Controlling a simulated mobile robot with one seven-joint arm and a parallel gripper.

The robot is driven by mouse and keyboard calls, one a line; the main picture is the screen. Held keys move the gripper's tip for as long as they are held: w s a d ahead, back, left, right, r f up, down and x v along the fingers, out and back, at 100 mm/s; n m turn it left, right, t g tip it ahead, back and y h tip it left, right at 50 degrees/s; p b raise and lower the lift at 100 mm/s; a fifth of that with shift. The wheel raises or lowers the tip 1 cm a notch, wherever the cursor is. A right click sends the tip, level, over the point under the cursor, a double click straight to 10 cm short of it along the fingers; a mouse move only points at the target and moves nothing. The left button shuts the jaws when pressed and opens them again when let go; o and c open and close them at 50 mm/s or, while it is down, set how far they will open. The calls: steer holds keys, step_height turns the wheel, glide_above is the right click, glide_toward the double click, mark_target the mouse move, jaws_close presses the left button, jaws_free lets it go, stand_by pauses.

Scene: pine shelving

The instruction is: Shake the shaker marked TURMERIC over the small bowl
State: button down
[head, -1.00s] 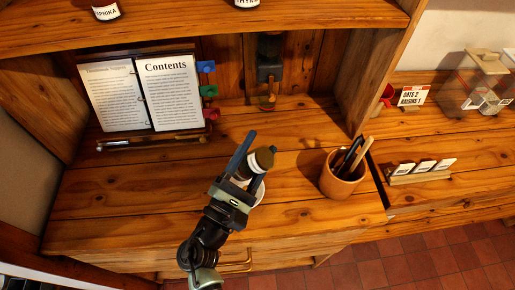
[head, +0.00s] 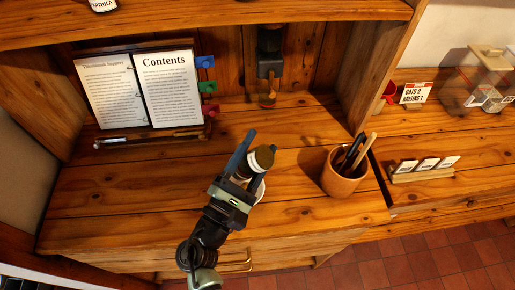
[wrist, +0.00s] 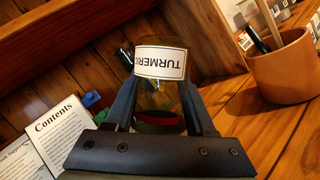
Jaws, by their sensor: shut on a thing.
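The shaker marked TURMERIC (wrist: 160,63) is between the fingers of my gripper (wrist: 160,100) in the wrist view, with its label upside down. In the head view my gripper (head: 250,163) is shut on the shaker (head: 262,158) above the front middle of the counter. The shaker looks tipped, with a brownish end facing up toward the head camera. The small white bowl (head: 259,190) shows only partly, behind and below the gripper and shaker. I cannot tell whether anything is falling from the shaker or lies in the bowl.
A terracotta pot (head: 341,178) with pens stands right of the gripper. An open book (head: 165,85) on a stand is at the back left. A card holder (head: 425,174) sits further right. A shelf (head: 210,20) with a PAPRIKA jar (head: 103,5) spans above.

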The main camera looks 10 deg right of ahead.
steer(key=shift+r, duration=0.5)
step_height(320, 180, up, 5)
steer(key=m+g, duration=0.1)
steer(key=m, duration=0.3)
steer(key=m+g+p, duration=0.1)
steer(key=m, duration=0.3)
steer(key=m+g+p, duration=0.1)
steer(key=m+g, duration=0.1)
steer(key=m, duration=0.1)
steer(key=shift+m+y, duration=0.3)
steer(key=shift+m, duration=0.1)
steer(key=m+y, duration=0.1)
steer(key=m, duration=0.2)
steer(key=m+y+b, duration=0.1)
steer(key=m+y, duration=0.1)
steer(key=m, duration=0.2)
steer(key=shift+g, duration=0.4)
